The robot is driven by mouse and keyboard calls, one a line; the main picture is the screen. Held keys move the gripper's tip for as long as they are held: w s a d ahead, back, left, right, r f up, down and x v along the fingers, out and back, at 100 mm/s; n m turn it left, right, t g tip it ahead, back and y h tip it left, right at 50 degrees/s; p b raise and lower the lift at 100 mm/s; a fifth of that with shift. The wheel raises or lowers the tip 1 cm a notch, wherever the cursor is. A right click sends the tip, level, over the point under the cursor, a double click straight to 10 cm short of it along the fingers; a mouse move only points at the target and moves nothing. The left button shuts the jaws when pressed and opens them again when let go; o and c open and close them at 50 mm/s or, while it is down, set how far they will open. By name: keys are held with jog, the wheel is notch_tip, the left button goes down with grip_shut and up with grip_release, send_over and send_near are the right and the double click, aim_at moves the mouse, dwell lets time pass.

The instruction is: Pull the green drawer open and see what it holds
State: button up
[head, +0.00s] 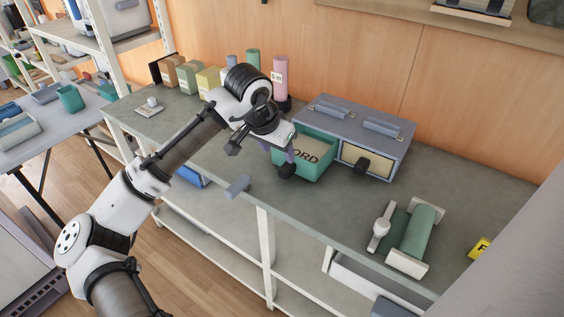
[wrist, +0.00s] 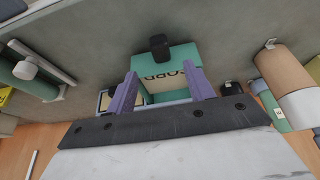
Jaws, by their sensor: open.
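The green drawer (head: 318,172) is pulled out from the left side of a grey-blue cabinet (head: 400,152). Inside it lies a cream panel (head: 311,151) with dark letters; "ORD" is readable in the head view, and my gripper hides the left part. The drawer's black knob (head: 287,171) is on its front. In the wrist view the drawer (wrist: 182,55) and knob (wrist: 159,46) show beyond my fingers. My gripper (head: 291,156) is open, its purple fingers (wrist: 160,75) apart, above the drawer's left front. I cannot tell whether they touch it.
Beside it is a closed cream-fronted drawer (head: 366,160) with a black knob. A green roll on a stand (head: 416,232) sits at the bench's right. Boxes (head: 188,76) and a pink cylinder (head: 280,78) stand behind my arm. The bench right of the cabinet is clear.

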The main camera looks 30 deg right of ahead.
jog(key=v, duration=0.5)
jog(key=shift+f, duration=0.1)
dwell(0.3)
